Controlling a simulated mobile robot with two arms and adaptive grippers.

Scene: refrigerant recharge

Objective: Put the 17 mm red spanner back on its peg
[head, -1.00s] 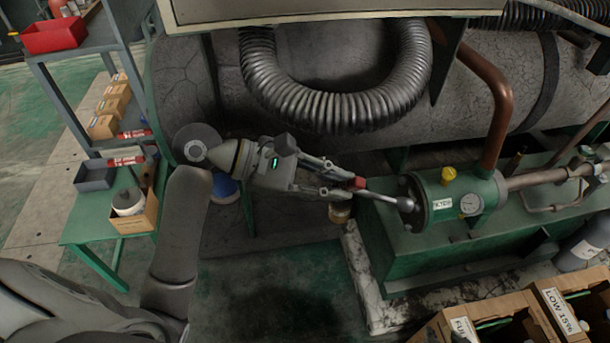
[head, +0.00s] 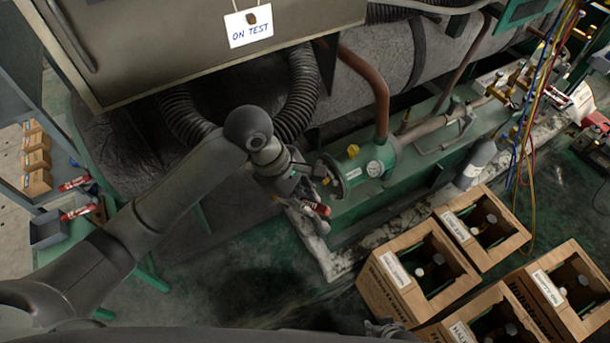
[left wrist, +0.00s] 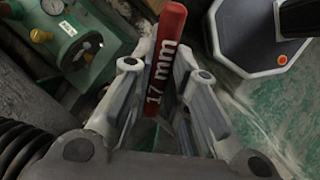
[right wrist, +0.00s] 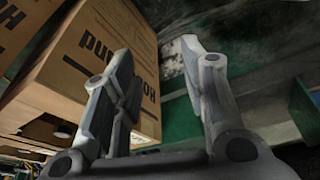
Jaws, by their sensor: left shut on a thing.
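The spanner's metal end is hard to make out. My right gripper (right wrist: 157,58) is open and empty in the right wrist view. I cannot see the spanner's peg.
The green machine (head: 350,172) with gauge and yellow knob is beside the left gripper. Cardboard boxes (head: 408,275) with bottles stand at the lower right; one box (right wrist: 95,60) is close to the right gripper. An "ON TEST" tag (head: 249,27) hangs from a panel above. Coloured hoses (head: 530,120) hang at right.

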